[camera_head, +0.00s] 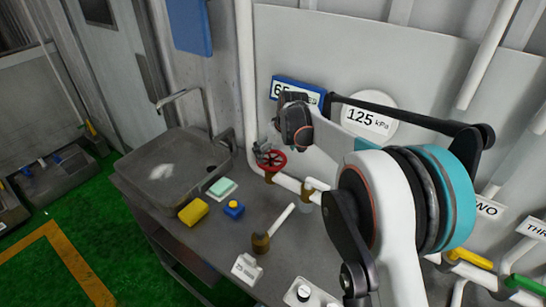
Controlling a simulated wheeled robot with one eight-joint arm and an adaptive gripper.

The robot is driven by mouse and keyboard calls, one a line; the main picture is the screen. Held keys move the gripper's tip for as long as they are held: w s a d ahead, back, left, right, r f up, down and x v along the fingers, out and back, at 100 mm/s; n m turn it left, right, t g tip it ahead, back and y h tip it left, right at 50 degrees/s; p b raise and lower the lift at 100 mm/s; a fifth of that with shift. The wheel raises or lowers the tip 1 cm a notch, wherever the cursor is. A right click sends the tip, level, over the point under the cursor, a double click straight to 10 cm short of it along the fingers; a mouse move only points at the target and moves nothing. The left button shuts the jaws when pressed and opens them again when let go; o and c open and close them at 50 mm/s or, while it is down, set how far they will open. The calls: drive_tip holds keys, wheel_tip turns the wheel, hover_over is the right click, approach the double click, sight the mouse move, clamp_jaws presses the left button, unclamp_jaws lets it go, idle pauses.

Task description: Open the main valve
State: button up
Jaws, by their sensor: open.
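A red handwheel valve (270,160) sits on a white pipe at the back of the metal counter, below a blue-framed sign. No label naming it as the main valve can be read. My gripper (294,122) is dark and hangs just above and slightly right of the red wheel in the picture, in front of the wall. It looks open and empty, though its fingertips are small and hard to make out. I see no contact between it and the wheel. The blue-framed sign (283,88) is partly hidden by my gripper and arm.
A round gauge (368,117) reads 125 kPa. A sink (165,168) is at left. On the counter stand a yellow block (193,211), a blue item (234,209) and a lever with a brass base (261,243). Yellow (470,258) and green (526,285) handles are at right.

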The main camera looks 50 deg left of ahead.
sight(272, 158)
drive_tip(key=shift+x, duration=2.1)
drive_tip(key=c, duration=0.7)
